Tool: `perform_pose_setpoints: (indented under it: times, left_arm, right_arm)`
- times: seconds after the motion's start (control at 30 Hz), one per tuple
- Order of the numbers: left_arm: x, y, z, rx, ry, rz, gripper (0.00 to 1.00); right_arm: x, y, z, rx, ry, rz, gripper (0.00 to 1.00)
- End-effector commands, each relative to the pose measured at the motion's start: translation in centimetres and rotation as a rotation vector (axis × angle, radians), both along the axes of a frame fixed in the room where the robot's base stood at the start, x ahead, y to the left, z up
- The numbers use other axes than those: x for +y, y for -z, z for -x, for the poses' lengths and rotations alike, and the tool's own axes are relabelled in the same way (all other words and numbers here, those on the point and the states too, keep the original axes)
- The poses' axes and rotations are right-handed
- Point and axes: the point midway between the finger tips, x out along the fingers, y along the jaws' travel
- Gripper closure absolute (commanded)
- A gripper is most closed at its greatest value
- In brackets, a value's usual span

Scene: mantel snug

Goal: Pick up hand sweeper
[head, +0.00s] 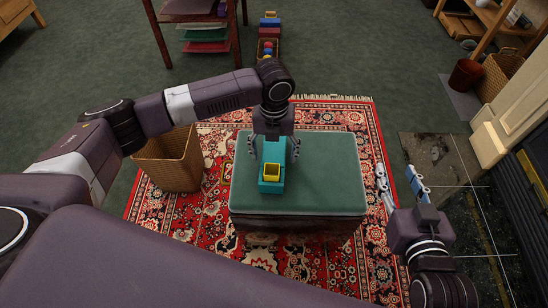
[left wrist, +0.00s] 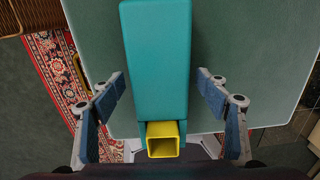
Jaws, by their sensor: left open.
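The hand sweeper (head: 270,186) is a teal block with a hollow yellow square part, lying on the green ottoman top (head: 325,170). In the left wrist view the teal body (left wrist: 156,60) runs up the middle, with the yellow part (left wrist: 163,150) at its lower end. My left gripper (head: 273,155) is above the ottoman at the sweeper, pointing down. Its open fingers show on both sides of the teal body in the left wrist view (left wrist: 160,90), with gaps and no visible contact. My right gripper (head: 397,172) is open and empty, right of the ottoman.
A wicker basket (head: 170,162) stands left of the ottoman on the patterned red rug (head: 345,112). A shelf unit (head: 200,22) and a row of small coloured items (head: 268,45) are farther back. A cream mantel panel (head: 520,125) and dark hearth are at the right.

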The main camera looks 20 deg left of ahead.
Motion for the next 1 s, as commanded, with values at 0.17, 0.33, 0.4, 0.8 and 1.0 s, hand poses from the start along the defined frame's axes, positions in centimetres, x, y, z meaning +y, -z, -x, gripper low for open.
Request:
perform_pose_setpoints:
  times: [0.17,0.33,0.4,0.8,1.0]
  left_arm:
    - [0.0,0.05,0.01,0.0,0.0,0.0,0.32]
    - [0.01,0.04,0.02,0.0,0.0,0.0,0.44]
    - [0.01,0.04,0.02,0.001,0.0,0.0,0.52]
    - [-0.01,-0.04,-0.02,0.0,0.0,0.0,0.86]
    - [0.0,-0.14,-0.02,-0.001,0.0,0.0,0.87]
  right_arm:
    - [0.03,-0.16,-0.06,-0.006,0.0,-0.001,0.6]
    - [0.03,-0.13,-0.05,-0.005,0.0,-0.001,0.6]
    - [0.03,-0.12,-0.04,-0.005,0.0,-0.001,0.6]
    - [0.03,-0.12,-0.05,-0.004,0.0,-0.001,0.6]
    - [0.02,-0.09,-0.04,-0.001,0.0,0.0,0.6]
